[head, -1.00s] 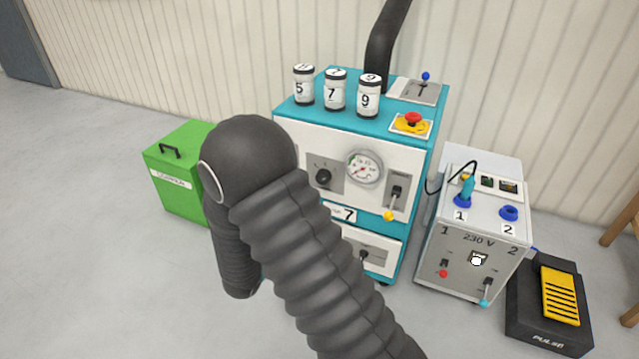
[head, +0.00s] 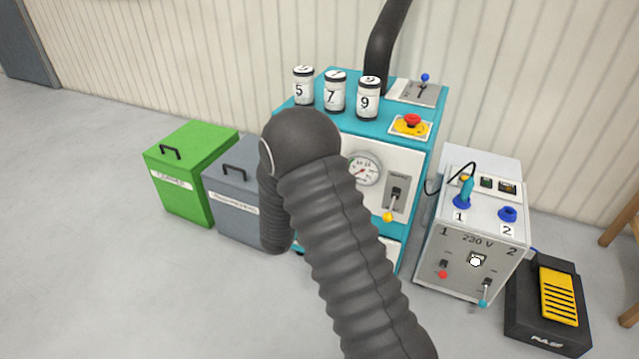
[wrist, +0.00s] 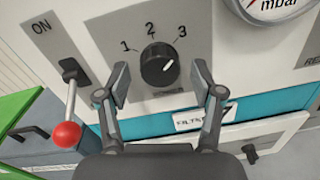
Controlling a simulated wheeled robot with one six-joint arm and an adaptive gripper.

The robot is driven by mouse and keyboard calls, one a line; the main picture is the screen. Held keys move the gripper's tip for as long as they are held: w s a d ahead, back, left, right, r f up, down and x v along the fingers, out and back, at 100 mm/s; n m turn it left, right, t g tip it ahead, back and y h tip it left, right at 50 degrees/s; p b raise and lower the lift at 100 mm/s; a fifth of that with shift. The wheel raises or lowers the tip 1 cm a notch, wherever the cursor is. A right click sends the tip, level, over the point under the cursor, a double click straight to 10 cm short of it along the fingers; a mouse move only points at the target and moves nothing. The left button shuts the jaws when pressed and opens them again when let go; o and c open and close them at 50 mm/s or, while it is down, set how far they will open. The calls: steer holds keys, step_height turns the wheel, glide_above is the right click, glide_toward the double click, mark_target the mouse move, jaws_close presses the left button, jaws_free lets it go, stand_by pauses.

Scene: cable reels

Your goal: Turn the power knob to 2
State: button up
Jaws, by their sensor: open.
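The black power knob (wrist: 159,65) is on a grey plate marked 1, 2 and 3 on the front of the teal and white machine (head: 430,135). Its white pointer line slants up and right, toward the 3 side. My gripper (wrist: 161,79) is open, with one finger to the left and one to the right of the knob, a little below its centre. I see a gap on both sides, and no contact shows. In the head view my arm hides the knob and the gripper.
A lever with a red ball (wrist: 66,134) stands out left of the knob, near the left finger. A pressure gauge (head: 362,169) is to the right. Below is a drawer (wrist: 245,135). Green (head: 178,185) and grey (head: 228,211) bins stand left of the machine.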

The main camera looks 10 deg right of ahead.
steer(key=shift+w+d, duration=0.1)
steer(key=shift+c, duration=0.3)
steer(key=c, duration=1.1)
steer(key=shift+n, duration=0.3)
steer(key=shift+n+p, duration=1.05)
steer(key=shift+n, duration=3.65)
